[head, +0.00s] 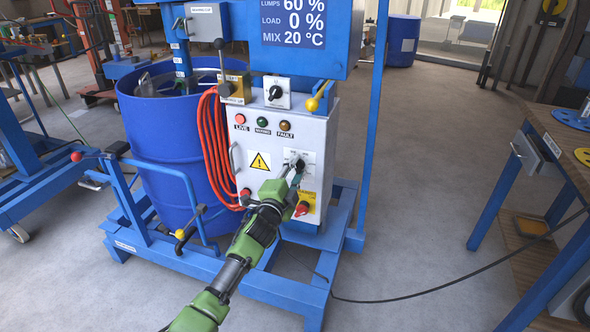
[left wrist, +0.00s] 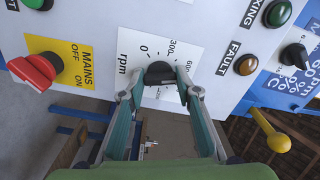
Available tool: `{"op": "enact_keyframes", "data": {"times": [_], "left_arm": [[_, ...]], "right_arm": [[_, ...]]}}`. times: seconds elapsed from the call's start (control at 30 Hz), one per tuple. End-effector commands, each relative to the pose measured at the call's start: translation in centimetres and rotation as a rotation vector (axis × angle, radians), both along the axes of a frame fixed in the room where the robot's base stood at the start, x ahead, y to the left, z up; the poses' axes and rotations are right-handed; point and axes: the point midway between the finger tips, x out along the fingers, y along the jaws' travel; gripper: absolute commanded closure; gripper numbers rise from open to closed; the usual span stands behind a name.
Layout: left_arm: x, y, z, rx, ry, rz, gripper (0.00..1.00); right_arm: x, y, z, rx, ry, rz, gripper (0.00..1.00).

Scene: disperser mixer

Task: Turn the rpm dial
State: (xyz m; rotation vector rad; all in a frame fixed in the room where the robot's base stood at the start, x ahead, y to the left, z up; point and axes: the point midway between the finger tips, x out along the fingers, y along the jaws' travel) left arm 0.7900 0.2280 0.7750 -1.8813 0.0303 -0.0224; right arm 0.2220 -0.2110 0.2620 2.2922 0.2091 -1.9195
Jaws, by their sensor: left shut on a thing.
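The rpm dial (left wrist: 160,72) is a black knob on a white scale plate, marked 0, 300 and 600, on the grey control box (head: 318,140). My left gripper (head: 293,168) reaches up to the front of this box. In the left wrist view its two fingers (left wrist: 160,93) stand on either side of the dial, shut on it. In the head view the gripper mostly hides the dial. My right gripper is not in view.
A red mains switch (left wrist: 34,70) on a yellow plate sits beside the dial. A yellow-knobbed lever (head: 312,104) sticks out above right. A blue drum (head: 165,140) with orange hose (head: 214,150) stands left. A workbench (head: 560,150) is at right, with open floor between.

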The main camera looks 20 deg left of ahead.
Motion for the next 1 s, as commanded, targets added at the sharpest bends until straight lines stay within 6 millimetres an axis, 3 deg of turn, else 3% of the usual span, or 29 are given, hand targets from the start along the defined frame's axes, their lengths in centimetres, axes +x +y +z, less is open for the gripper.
{"op": "enact_keyframes", "data": {"times": [0.33,0.87,0.9,0.97,1.0], "left_arm": [[0.0,0.0,0.1,-0.139,0.003,-0.001,0.91],[0.0,0.0,0.1,-0.161,0.004,-0.001,0.91],[0.0,0.0,0.1,-0.161,0.004,-0.001,0.65],[0.0,0.0,0.1,-0.161,0.004,-0.001,0.53],[0.0,0.0,0.1,-0.161,0.004,-0.001,0.53]], "right_arm": [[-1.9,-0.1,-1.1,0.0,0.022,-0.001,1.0],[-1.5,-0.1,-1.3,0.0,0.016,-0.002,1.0],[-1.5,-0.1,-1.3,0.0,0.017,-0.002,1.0],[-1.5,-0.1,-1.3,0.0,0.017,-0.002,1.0],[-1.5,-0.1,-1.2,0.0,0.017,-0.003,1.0]]}}
